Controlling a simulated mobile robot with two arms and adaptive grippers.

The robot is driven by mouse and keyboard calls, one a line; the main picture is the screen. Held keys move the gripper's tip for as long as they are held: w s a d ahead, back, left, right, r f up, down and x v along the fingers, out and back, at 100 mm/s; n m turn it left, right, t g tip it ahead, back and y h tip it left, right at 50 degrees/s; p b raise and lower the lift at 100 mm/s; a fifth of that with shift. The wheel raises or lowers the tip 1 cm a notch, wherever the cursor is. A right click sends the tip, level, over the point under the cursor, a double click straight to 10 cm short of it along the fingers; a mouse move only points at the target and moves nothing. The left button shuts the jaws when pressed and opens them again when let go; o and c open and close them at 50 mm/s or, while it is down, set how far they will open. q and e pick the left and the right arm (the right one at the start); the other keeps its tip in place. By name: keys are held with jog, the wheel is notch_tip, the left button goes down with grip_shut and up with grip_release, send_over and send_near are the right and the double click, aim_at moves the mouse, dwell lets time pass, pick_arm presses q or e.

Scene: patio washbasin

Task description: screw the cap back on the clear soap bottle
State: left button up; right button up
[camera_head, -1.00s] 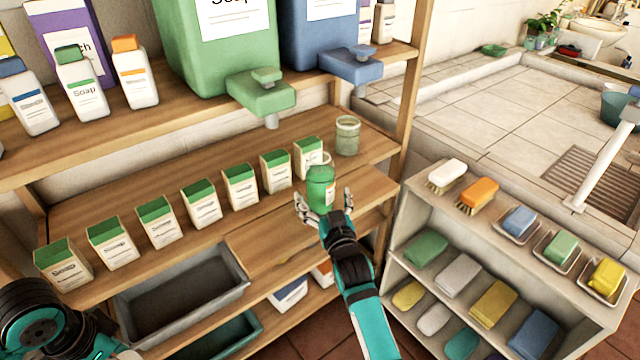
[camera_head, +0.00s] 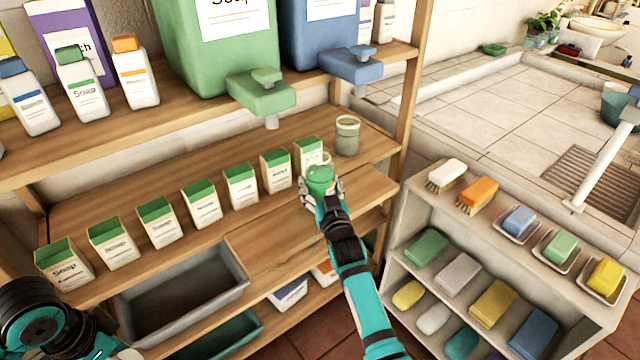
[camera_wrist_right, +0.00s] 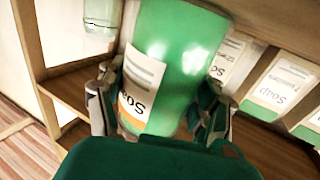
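A green soap bottle (camera_head: 321,176) with a white label stands on the lower wooden shelf, near its front right. A clear ring shape shows at its top; I cannot make out a separate cap. My right gripper (camera_head: 322,190) is around this bottle, one finger on each side. In the right wrist view the bottle (camera_wrist_right: 175,65) fills the space between the fingers (camera_wrist_right: 160,112); whether they press on it is unclear. A clear greenish jar (camera_head: 347,136) stands behind it, partly seen in the wrist view (camera_wrist_right: 102,15). My left gripper is out of view; only arm parts show.
Several green-topped soap cartons (camera_head: 201,205) line the shelf to the left. Large green (camera_head: 215,55) and blue (camera_head: 320,40) dispensers stand above. A grey bin (camera_head: 180,295) is below. Bare shelf (camera_head: 270,225) lies left of the bottle. A rack (camera_head: 410,205) with brushes and soaps stands right.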

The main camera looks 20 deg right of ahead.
aim_at(324, 182)
jog(key=c, duration=0.9)
jog(key=shift+r, duration=0.1)
jog(key=shift+c, duration=0.3)
jog(key=shift+r, duration=0.15)
jog(key=shift+r, duration=0.65)
jog(key=shift+s+r, duration=0.2)
jog(key=shift+r, duration=0.8)
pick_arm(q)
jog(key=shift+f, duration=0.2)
pick_arm(e)
jog(key=s+r, duration=0.1)
jog(key=s, duration=1.4)
jog(key=shift+s+d+r, duration=0.2)
jog(key=shift+s+d, duration=0.1)
jog(key=shift+d, duration=0.15)
